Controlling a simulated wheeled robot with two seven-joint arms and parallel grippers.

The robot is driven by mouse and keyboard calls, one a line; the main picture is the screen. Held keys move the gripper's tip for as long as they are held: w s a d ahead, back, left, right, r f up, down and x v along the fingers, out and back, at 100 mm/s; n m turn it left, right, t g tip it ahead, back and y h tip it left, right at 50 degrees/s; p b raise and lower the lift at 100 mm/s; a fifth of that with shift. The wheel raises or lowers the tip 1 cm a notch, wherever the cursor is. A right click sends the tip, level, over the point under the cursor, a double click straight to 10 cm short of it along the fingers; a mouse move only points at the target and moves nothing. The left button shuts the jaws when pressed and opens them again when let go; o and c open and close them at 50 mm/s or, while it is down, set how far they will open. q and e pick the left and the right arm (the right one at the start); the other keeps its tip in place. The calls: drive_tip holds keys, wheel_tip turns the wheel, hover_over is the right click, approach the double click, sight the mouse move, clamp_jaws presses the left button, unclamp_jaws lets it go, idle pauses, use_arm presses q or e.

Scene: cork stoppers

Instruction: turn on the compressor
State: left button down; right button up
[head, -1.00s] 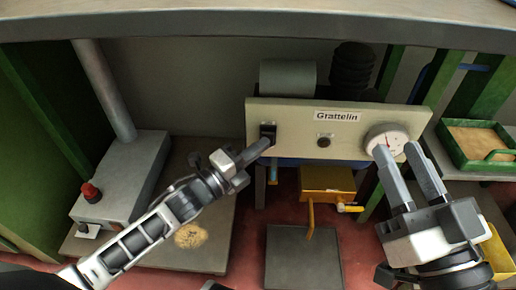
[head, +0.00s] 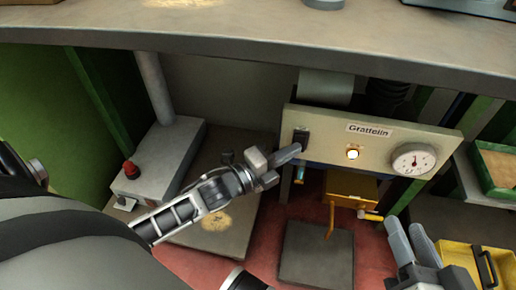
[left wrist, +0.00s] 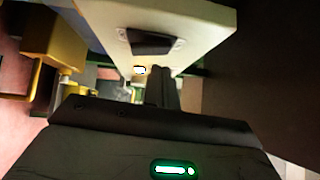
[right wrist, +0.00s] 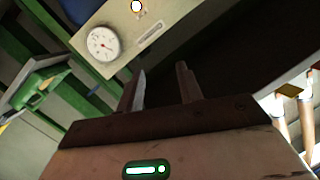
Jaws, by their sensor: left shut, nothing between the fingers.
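The compressor's cream panel (head: 375,140), labelled Grattelin, stands under the bench. It carries a dark switch (head: 301,136) at its left end, a lit lamp (head: 353,153) in the middle and a round gauge (head: 414,160) at the right. My left gripper (head: 292,152) is shut and empty, its tips just below and left of the switch; I cannot tell if they touch. The left wrist view shows the switch (left wrist: 150,41) and glowing lamp (left wrist: 139,70) close ahead of the fingers. My right gripper (head: 411,240) is open and empty, below the gauge (right wrist: 103,43).
A grey stand with a red knob (head: 131,169) and a column stands at the left. A yellow box (head: 350,187) with a handle hangs below the panel. A green tray (head: 497,165) and yellow crate (head: 470,255) are at the right. The bench edge (head: 260,50) runs overhead.

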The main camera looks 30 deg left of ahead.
use_arm(q)
drive_tip(key=d+r+p+v, duration=0.1)
drive_tip(key=r+p+v, duration=0.1)
drive_tip(key=v, duration=0.9)
drive_tip(key=shift+s+p, duration=0.4)
drive_tip(key=shift+s, duration=0.2)
use_arm(e)
drive_tip(key=shift+s+d+f+n+g+h, duration=0.35)
drive_tip(key=shift+s+f+n+g+h, duration=0.1)
drive_tip(key=shift+f+n+g+h, duration=0.2)
use_arm(q)
drive_tip(key=shift+d+r, duration=0.1)
drive_tip(key=shift+d, duration=0.05)
